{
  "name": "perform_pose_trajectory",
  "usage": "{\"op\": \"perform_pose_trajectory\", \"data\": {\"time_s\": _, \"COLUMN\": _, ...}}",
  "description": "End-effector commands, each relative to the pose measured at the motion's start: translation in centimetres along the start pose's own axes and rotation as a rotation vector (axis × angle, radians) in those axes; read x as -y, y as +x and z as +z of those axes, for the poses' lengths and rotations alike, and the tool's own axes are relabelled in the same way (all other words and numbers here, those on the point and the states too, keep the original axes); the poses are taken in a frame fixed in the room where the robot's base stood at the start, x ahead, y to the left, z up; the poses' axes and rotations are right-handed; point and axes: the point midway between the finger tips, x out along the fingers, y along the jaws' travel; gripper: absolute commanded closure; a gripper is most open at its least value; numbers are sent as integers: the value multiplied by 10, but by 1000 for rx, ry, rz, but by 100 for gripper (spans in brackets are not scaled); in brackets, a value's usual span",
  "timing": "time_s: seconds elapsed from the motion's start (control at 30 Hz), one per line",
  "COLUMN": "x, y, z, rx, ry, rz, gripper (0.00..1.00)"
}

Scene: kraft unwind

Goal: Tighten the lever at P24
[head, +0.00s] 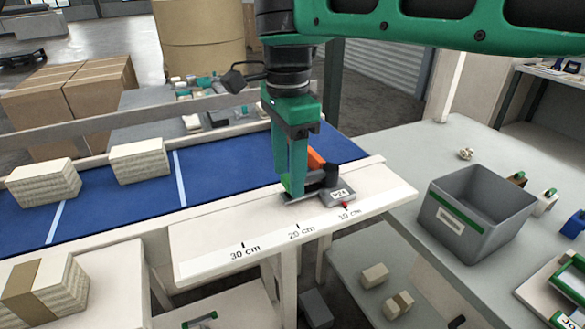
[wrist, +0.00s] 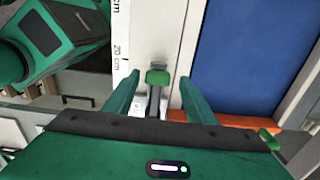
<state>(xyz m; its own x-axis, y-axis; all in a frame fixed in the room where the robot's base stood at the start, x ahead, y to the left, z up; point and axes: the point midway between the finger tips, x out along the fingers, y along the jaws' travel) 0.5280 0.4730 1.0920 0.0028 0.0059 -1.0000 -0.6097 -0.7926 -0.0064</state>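The P24 clamp (head: 323,186), a dark fitting with a light tag (head: 341,194) marked P24, sits on the white scaled rail (head: 270,232) near the 10 to 20 cm marks. Its lever (wrist: 158,78) has a green tip and a dark stem in the wrist view. My gripper (head: 289,185) reaches down at the clamp, and its fingers hide part of it in the head view. In the wrist view my gripper (wrist: 158,88) is open, with one green finger on each side of the lever. Gaps show between both fingers and the green tip.
An orange piece (head: 316,160) lies behind the clamp, close to my fingers. The blue belt (head: 220,178) carries paper stacks (head: 140,160) at the left. A grey bin (head: 475,210) stands on the table to the right. A red knob (head: 346,206) is at the clamp's front.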

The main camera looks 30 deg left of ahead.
Motion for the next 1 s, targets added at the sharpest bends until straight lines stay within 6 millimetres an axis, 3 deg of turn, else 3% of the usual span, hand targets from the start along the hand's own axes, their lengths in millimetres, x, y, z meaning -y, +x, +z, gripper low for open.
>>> {"op": "perform_pose_trajectory", "data": {"time_s": 0.37, "x": -1, "y": -3, "z": 0, "rx": 0, "ry": 0, "rz": 5, "gripper": 50}}
{"op": "perform_pose_trajectory", "data": {"time_s": 1.0, "x": 0, "y": -82, "z": 0, "rx": 1, "ry": -3, "rz": 1, "gripper": 50}}
